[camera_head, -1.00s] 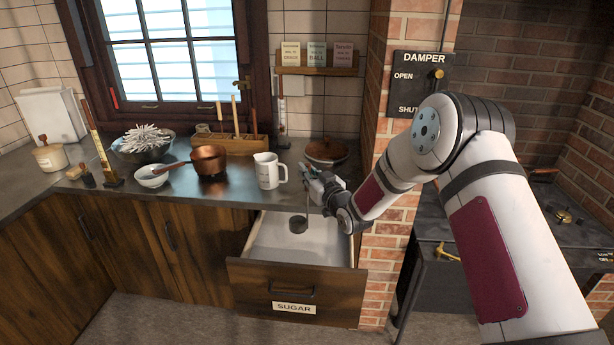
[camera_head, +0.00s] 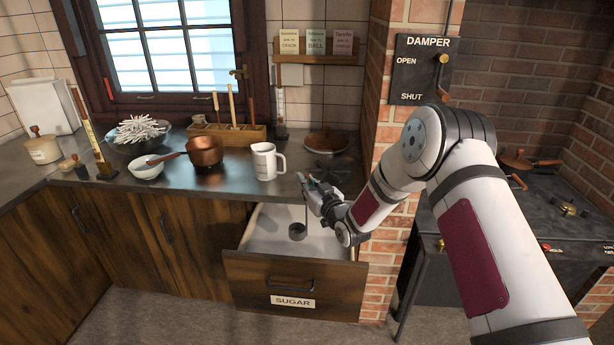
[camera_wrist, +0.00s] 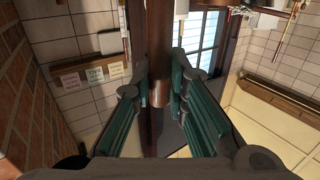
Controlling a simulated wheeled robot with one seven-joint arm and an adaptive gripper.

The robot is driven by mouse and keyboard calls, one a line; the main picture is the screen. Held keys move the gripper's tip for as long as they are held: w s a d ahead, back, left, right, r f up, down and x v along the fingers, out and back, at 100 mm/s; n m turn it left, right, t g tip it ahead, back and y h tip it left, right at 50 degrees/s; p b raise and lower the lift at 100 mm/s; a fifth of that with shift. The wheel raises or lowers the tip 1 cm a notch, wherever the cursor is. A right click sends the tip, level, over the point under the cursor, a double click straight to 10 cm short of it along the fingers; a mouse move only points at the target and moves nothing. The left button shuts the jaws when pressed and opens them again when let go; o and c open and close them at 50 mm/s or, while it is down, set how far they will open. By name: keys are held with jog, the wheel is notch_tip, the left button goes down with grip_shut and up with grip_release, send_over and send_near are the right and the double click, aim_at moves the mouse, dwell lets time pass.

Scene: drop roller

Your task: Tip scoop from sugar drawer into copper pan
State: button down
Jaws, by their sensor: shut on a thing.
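My gripper (camera_head: 310,186) is shut on the upright handle of a dark scoop (camera_head: 297,231). The scoop's small round cup hangs inside the open sugar drawer (camera_head: 295,287), over the white sugar; whether it touches the sugar, I cannot tell. What the cup holds is too small to see. In the wrist view a brown shaft, seemingly the scoop's handle (camera_wrist: 159,60), stands between the teal fingers of my gripper (camera_wrist: 159,92). The copper pan (camera_head: 205,152) sits on the counter left of the drawer, its handle pointing left.
A white jug (camera_head: 266,162) stands between the copper pan and my gripper. A white bowl (camera_head: 147,167) is left of the copper pan. A brick pillar (camera_head: 382,190) is close on the right.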

aim_at(307, 173)
notch_tip(307, 173, down, 10)
jog(key=b, duration=0.4)
dwell(0.5)
jog(key=shift+f, duration=0.1)
dwell(1.1)
jog(key=shift+r+p, duration=2.6)
jog(key=shift+r, duration=5.45)
